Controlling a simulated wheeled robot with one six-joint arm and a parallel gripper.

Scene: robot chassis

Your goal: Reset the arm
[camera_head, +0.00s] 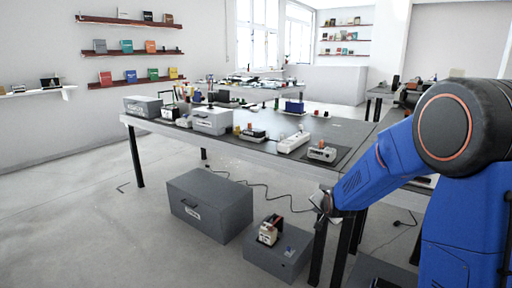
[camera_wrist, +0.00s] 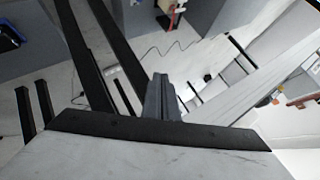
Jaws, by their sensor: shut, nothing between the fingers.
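My blue arm (camera_head: 378,168) reaches in from the right in the head view. My gripper (camera_head: 322,203) is at its far end, small and low, in front of the dark table legs. In the wrist view my gripper (camera_wrist: 162,98) shows as grey fingers close together, with nothing between them. It is shut and empty. No object is held. Its exact distance from the table legs cannot be told.
A long dark table (camera_head: 345,128) with several devices and boxes stands close by. A large grey box (camera_head: 208,205) and a lower grey box (camera_head: 268,258) stand on the floor. Cables lie under the table. Open floor (camera_head: 70,220) is at left.

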